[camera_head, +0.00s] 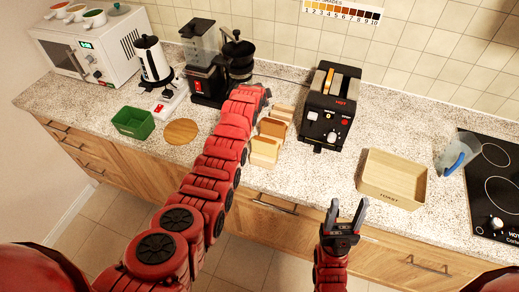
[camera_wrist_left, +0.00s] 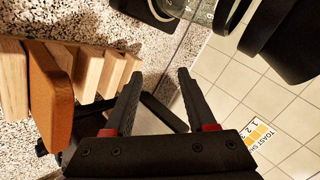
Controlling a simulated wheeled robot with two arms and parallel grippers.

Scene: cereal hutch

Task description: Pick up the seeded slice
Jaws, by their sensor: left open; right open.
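I cannot make out seeds on any slice. My left gripper (camera_wrist_left: 160,73) is open and empty, to the right of the row and apart from it. In the head view its jaws are hidden behind my left arm. My right gripper (camera_head: 347,207) is open and empty in front of the counter edge.
A wooden box (camera_head: 393,180) and a clear jug (camera_head: 456,157) stand further right, beside the hob (camera_head: 500,185). A grinder (camera_head: 205,75), a round board (camera_head: 181,132) and a green bin (camera_head: 133,123) are left.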

